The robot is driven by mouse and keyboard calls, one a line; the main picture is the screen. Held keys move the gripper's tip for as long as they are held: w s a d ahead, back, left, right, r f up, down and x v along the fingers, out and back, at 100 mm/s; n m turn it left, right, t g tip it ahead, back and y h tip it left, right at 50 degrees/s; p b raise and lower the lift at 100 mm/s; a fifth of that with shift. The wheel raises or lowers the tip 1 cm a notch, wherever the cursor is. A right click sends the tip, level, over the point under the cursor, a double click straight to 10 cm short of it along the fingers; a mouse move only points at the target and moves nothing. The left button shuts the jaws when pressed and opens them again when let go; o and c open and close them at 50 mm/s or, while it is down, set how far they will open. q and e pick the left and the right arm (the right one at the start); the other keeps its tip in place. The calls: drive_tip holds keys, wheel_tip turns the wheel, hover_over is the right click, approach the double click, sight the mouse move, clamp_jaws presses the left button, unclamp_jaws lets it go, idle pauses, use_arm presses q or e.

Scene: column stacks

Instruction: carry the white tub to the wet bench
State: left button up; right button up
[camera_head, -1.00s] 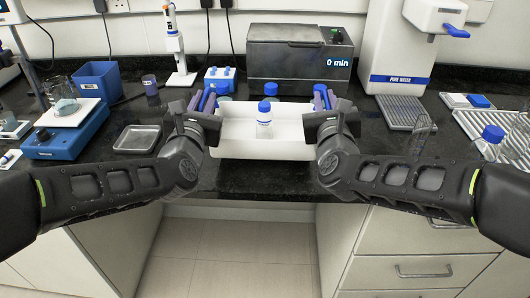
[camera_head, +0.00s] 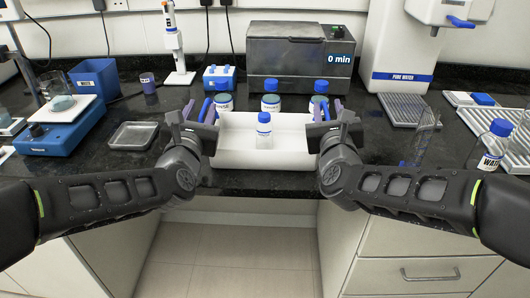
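The white tub (camera_head: 235,157) is low at the front of the dark bench, level and close to the front edge. A small clear bottle with a blue cap (camera_head: 264,131) stands upright inside it. My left gripper (camera_head: 200,112) is at the tub's left end, with its blue and purple fingers spread apart. My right gripper (camera_head: 329,111) is at the right end, its fingers also spread. Both look open around the end walls; whether any finger touches the tub is hidden.
Blue-capped bottles (camera_head: 271,97) stand in a row behind the tub, before a grey box reading "0 min" (camera_head: 300,55).

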use_arm(q)
drive_tip(key=shift+o, duration=0.5)
drive_tip(key=shift+d+f, duration=0.1)
drive_tip(key=shift+d, duration=0.05)
use_arm(e)
drive_tip(key=shift+o, duration=0.5)
drive_tip(key=shift+a, duration=0.2)
use_arm(q)
drive_tip(key=shift+s, duration=0.2)
use_arm(e)
drive_tip(key=shift+a, duration=0.1)
use_arm(q)
drive_tip(key=s, duration=0.7)
drive_tip(key=shift+a, duration=0.25)
use_arm(e)
drive_tip(key=s, duration=1.2)
drive_tip(key=shift+a, duration=0.35)
drive_tip(key=shift+f, duration=0.1)
